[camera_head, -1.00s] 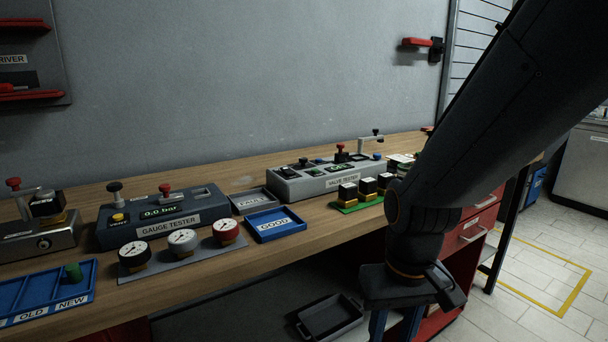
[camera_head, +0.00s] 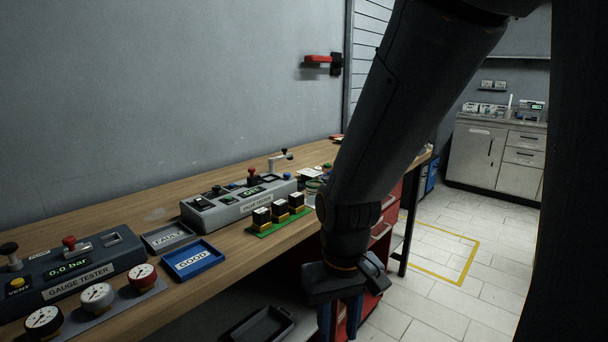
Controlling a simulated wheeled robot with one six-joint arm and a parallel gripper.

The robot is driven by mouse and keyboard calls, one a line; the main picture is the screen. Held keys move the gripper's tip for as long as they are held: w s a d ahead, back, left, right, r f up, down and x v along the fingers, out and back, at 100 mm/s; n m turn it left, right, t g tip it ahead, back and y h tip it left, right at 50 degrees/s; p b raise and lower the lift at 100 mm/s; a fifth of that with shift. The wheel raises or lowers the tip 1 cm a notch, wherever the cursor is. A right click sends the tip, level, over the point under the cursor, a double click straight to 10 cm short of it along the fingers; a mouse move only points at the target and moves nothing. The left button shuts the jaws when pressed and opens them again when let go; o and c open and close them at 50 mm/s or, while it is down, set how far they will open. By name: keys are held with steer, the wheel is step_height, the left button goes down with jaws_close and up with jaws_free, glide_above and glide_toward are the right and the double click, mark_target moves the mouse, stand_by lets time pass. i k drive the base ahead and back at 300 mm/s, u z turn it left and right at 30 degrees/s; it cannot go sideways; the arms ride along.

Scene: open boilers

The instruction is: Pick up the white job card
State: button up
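My gripper (camera_head: 340,320) points down in front of the bench's front edge, near the red drawers.
Tiled floor (camera_head: 440,240) lies open at right.

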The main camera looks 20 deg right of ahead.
mark_target(307, 172)
steer(key=z, duration=1.45)
steer(key=i, duration=1.95)
steer(key=u, duration=2.05)
